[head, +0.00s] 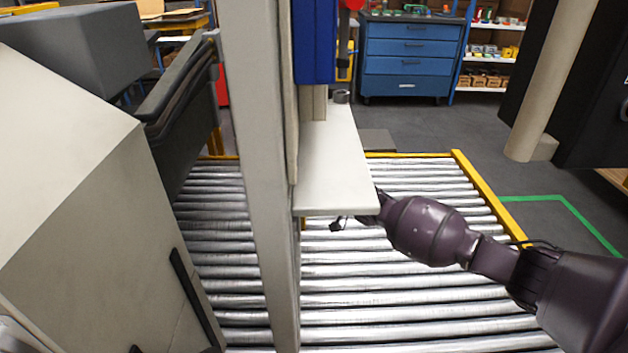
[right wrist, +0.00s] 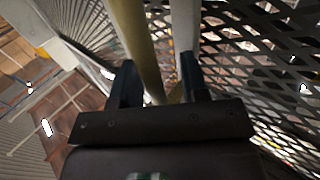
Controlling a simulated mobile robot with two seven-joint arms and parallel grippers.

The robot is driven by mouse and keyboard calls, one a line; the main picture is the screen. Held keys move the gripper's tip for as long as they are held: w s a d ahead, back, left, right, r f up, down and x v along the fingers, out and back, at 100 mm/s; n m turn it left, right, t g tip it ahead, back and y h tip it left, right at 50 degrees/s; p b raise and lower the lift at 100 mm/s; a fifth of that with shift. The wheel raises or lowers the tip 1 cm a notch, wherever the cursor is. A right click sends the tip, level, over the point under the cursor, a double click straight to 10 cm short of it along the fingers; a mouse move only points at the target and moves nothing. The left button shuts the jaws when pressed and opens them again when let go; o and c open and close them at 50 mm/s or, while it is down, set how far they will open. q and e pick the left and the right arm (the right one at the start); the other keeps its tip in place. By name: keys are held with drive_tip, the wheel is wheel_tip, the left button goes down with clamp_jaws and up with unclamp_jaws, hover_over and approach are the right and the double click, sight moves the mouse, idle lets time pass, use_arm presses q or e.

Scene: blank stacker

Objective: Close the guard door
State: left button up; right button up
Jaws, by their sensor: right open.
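In the right wrist view a dark perforated mesh panel (right wrist: 250,50) fills the right side; it looks like the guard door, though I cannot tell how far open it stands. A yellowish bar (right wrist: 133,35) and a grey bar (right wrist: 184,30) run along its left side. My right gripper (right wrist: 157,64) is open, with the yellowish bar passing between or just beyond its fingers; contact is unclear. In the head view my right arm reaches in from the right, and its hand is mostly hidden behind a pale panel (head: 335,170). My left gripper is out of view.
A roller conveyor (head: 400,290) with a yellow frame (head: 487,195) lies below my right arm. A pale upright post (head: 258,150) stands mid-view. A large pale machine housing (head: 75,190) fills the left. A blue drawer cabinet (head: 410,48) stands behind; grey floor lies before it.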

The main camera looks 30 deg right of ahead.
drive_tip(key=shift+s+d, duration=0.2)
drive_tip(key=shift+s, duration=0.05)
use_arm(q)
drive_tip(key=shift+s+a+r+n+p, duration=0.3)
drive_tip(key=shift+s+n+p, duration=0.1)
drive_tip(key=shift+p, duration=1)
use_arm(e)
drive_tip(key=v, duration=1)
drive_tip(key=shift+s, duration=0.15)
